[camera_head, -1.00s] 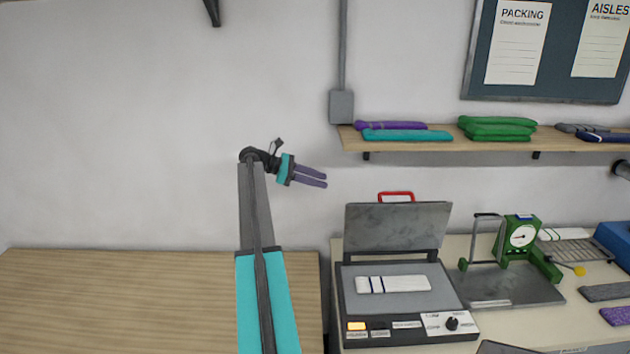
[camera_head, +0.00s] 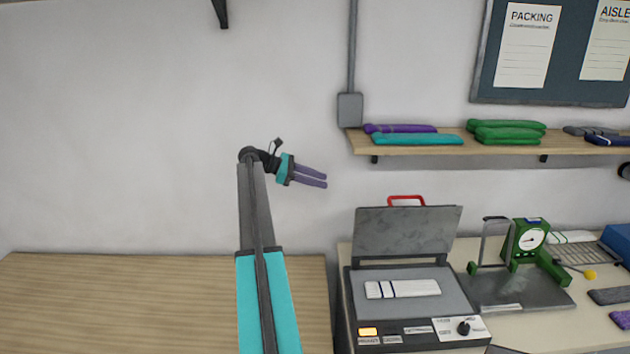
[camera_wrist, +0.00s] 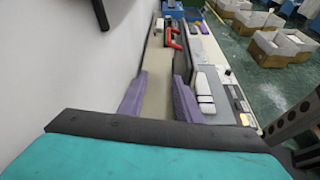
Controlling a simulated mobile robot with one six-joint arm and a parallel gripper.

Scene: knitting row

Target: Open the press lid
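The press (camera_head: 464,304) stands on the right-hand table in the head view. Its grey lid (camera_head: 405,232) is raised and leans back near upright, with a red handle (camera_head: 407,200) at its top edge. A white folded piece with dark stripes (camera_head: 402,289) lies on the press bed; it also shows in the wrist view (camera_wrist: 203,88). My gripper (camera_head: 326,178) is in the air to the left of and above the lid, apart from it. Its two purple fingers are spread with nothing between them.
A green dial scale (camera_head: 529,240) stands to the right of the press. A wall shelf (camera_head: 440,149) with folded knits is above it. The wooden table (camera_head: 160,300) at left is clear. Boxes (camera_wrist: 285,45) stand on the floor beyond in the wrist view.

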